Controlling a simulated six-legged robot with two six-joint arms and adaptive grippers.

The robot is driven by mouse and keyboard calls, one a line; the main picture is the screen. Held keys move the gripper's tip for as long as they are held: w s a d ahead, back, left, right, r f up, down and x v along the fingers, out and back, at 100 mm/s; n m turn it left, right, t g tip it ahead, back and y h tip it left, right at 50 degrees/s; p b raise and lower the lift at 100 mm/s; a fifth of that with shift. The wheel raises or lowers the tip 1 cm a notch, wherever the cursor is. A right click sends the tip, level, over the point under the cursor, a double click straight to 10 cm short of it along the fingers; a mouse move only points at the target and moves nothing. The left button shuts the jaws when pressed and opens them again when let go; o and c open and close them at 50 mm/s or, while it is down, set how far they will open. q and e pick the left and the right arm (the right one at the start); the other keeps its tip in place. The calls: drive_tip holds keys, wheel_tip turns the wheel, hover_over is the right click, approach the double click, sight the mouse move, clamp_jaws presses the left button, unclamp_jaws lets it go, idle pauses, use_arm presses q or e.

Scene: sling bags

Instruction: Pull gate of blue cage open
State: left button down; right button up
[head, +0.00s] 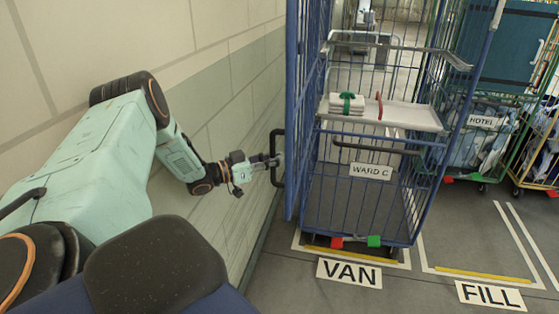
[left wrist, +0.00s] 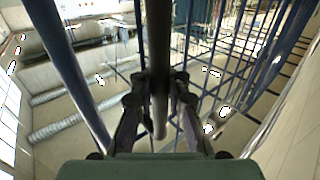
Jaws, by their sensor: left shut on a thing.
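The blue cage (head: 413,225) stands on the floor mark VAN, with a WARD C sign on its front. Its tall blue mesh gate (head: 292,90) is seen nearly edge-on at the cage's left side. A black bar handle (head: 274,178) sticks out from the gate toward the wall. My left gripper (head: 270,161) reaches in from the left and is shut on this handle. In the left wrist view, the black bar runs between the two fingers of the gripper (left wrist: 160,88). My right gripper is out of view.
A pale block wall (head: 235,110) runs close behind my left arm. Inside the cage a shelf (head: 400,116) bears folded white linen (head: 347,104) with a green band. A HOTEL cage (head: 483,135) stands farther right. The floor at FILL (head: 490,294) is clear.

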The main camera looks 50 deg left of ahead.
use_arm(q)
drive_tip(key=shift+s+f, duration=0.25)
drive_tip(key=shift+s, duration=0.05)
drive_tip(key=c, duration=1.7)
unclamp_jaws()
drive_tip(key=o, duration=0.4)
drive_tip(key=shift+s+d+r, duration=0.15)
drive_tip(key=shift+r, duration=0.2)
drive_tip(key=shift+w+a+f, duration=0.1)
drive_tip(key=shift+w+a, duration=0.1)
drive_tip(key=shift+w, duration=0.05)
